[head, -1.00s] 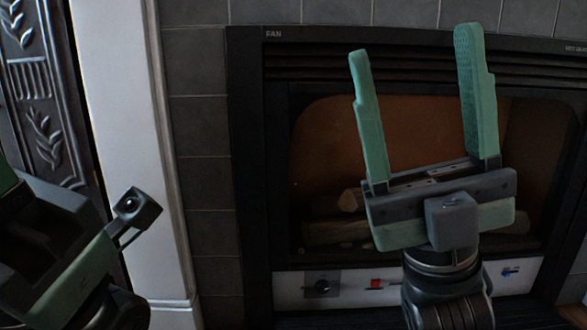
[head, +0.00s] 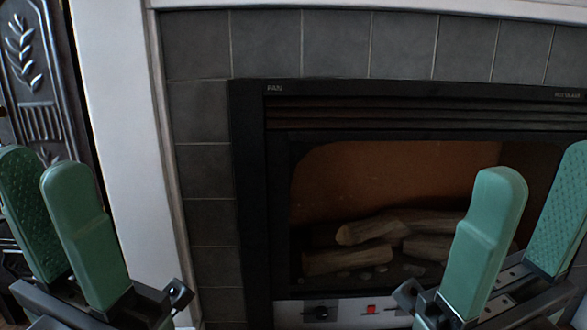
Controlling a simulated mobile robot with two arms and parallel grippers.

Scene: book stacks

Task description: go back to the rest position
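My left gripper (head: 42,165) is at the lower left of the head view. Its two green fingers point up and stand apart with nothing between them. My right gripper (head: 540,168) is at the lower right, also fingers up, with a clear gap and nothing held. Its outer finger is cut off by the picture edge. Both grippers show in front of the fireplace wall and touch nothing that I can see.
A black fireplace insert (head: 248,180) with logs (head: 350,258) inside faces me. Grey tiles (head: 335,38) and a white surround (head: 120,130) frame it. A dark ornate metal panel (head: 38,85) stands at the left. The space between my grippers is clear.

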